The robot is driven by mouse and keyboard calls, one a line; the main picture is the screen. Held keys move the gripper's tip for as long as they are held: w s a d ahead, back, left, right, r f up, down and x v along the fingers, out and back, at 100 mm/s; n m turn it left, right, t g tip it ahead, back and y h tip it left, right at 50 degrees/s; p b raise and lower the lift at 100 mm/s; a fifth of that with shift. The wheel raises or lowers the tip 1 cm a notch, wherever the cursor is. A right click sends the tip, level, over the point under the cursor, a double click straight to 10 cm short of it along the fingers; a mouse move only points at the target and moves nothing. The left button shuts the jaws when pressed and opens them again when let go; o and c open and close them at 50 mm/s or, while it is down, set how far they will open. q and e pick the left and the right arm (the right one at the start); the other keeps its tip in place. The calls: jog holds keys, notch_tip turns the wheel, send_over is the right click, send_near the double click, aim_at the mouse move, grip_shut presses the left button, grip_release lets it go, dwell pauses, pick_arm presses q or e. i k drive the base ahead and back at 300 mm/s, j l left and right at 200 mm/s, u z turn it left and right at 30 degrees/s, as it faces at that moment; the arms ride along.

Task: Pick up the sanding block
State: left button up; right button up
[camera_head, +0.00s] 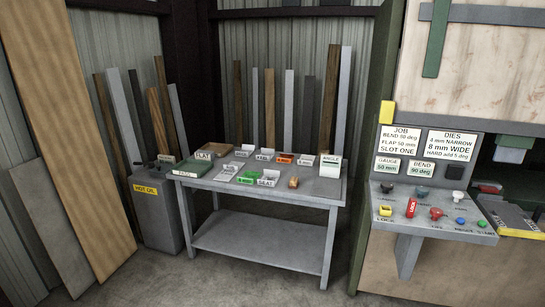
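A small tan-orange block (294,182) lies on the grey table (318,192) near its front right part. It looks like the sanding block, but it is too small to be sure. Nothing covers it, and it stands apart from the labelled items around it. Neither of my grippers shows in the head view.
Several labelled trays and cards, such as a green one (246,177), crowd the table. A grey hot oil bin (153,213) stands left. A press with a control panel (431,210) stands right. Boards lean behind. The floor (215,286) in front is clear.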

aim_at(294, 182)
jog(key=i+z, duration=0.1)
jog(key=i, duration=0.55)
jog(key=i+j+z, duration=0.1)
jog(key=i, duration=0.55)
jog(key=i+j+z, duration=0.1)
jog(key=i, duration=0.6)
jog(key=j, duration=0.1)
